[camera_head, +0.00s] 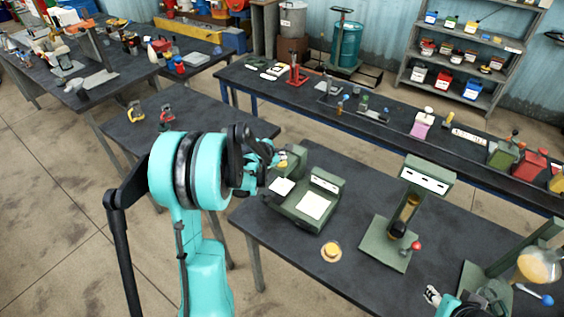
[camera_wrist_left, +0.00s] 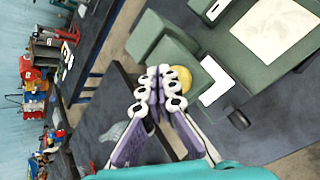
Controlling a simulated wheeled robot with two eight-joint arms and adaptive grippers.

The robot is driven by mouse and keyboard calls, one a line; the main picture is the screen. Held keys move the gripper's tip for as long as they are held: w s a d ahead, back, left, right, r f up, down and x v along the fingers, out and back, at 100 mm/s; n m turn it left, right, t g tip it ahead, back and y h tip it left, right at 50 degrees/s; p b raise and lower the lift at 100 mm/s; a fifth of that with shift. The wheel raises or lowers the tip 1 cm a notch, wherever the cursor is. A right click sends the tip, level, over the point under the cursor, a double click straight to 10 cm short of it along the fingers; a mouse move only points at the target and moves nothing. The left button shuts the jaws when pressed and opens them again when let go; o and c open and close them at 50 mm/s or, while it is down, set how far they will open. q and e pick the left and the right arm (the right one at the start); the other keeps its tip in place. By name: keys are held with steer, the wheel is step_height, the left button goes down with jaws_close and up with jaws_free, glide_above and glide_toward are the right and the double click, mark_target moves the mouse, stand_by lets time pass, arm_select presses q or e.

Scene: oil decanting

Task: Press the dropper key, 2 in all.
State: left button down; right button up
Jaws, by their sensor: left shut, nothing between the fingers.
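A green dropper machine (camera_head: 296,222) with white panels stands on the near dark table. A yellow round part (camera_head: 283,160), which looks like its key, shows at its back left; it also shows in the left wrist view (camera_wrist_left: 183,84), partly hidden behind my fingers. My left gripper (camera_head: 276,163) is shut and empty, with its fingertips close beside the yellow part. In the left wrist view the closed fingertips (camera_wrist_left: 160,84) overlap its left edge; I cannot tell whether they touch it. My right gripper (camera_head: 433,296) shows only partly at the bottom right, and its jaws are unclear.
A yellow-topped round dish (camera_head: 331,251) lies in front of the machine. A green stand (camera_head: 397,242) with an amber vessel and red knob stands to the right. A round flask (camera_head: 538,266) is at the far right. The table's left edge is close to the machine.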

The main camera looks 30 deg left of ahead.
mark_target(282, 165)
arm_select(q)
steer(key=shift+r, duration=0.1)
steer(key=shift+r+p, duration=1.6)
steer(key=shift+r, duration=0.85)
steer(key=shift+s+d+f, duration=0.1)
steer(key=shift+d, duration=0.1)
steer(key=s+d+f+m+g+b, duration=0.1)
steer(key=s+d+f+m+b, duration=0.3)
steer(key=s+d+m+b, duration=1)
steer(key=s+d+f+m+b, duration=0.3)
steer(key=s+f+m+b, duration=0.1)
steer(key=s+f+m, duration=0.1)
steer(key=s+d+f+m+g+b, duration=0.1)
steer(key=s+d+f+m+b, duration=0.3)
steer(key=s+m, duration=0.4)
steer(key=shift+s+f, duration=0.4)
steer(key=shift+f, duration=0.45)
